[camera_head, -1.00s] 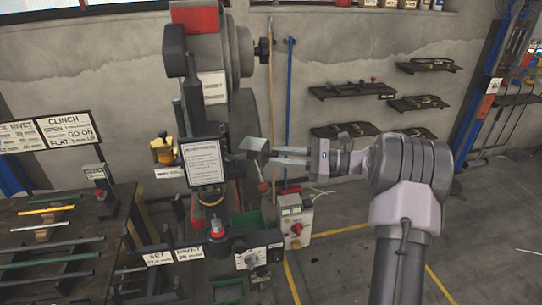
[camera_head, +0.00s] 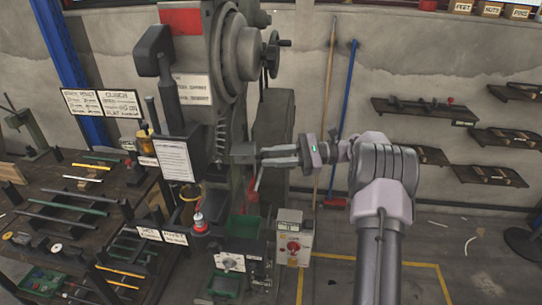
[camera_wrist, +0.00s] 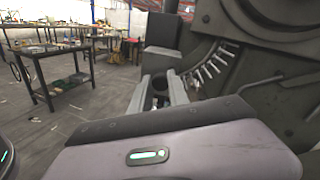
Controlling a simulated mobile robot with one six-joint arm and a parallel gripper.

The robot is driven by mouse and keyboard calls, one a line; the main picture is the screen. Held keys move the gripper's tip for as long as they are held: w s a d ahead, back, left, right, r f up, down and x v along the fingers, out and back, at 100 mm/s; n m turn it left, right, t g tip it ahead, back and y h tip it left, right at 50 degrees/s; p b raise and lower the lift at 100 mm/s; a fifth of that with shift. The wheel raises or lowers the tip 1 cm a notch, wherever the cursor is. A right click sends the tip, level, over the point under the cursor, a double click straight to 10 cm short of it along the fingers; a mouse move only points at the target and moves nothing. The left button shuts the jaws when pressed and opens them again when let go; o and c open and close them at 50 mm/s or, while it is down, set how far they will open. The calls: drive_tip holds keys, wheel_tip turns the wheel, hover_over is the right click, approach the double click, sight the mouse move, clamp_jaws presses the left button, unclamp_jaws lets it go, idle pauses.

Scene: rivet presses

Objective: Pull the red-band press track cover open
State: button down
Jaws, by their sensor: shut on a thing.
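The grey press (camera_head: 235,75) with a red band (camera_head: 182,20) stands left of centre in the head view. A curved track (camera_head: 222,120) with a row of bright rivets runs down its side. The rivets show uncovered in the wrist view (camera_wrist: 208,66). My gripper (camera_head: 260,156) reaches in from the right, beside the track's lower end. It is shut on a small grey block-like part (camera_head: 243,152), which I take for the track cover. In the wrist view the fingers (camera_wrist: 163,88) lie on either side of a dark part. The exact grip is partly hidden.
A control box (camera_head: 292,246) with a red knob stands below my arm. A rivet rack table (camera_head: 60,200) fills the left. A broom and pole (camera_head: 336,120) lean on the back wall. Wall shelves (camera_head: 425,108) hang at right. Open floor lies at lower right.

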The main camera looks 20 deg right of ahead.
drive_tip(key=shift+w+d+r, duration=0.1)
idle(0.4)
drive_tip(key=c, duration=1.3)
unclamp_jaws()
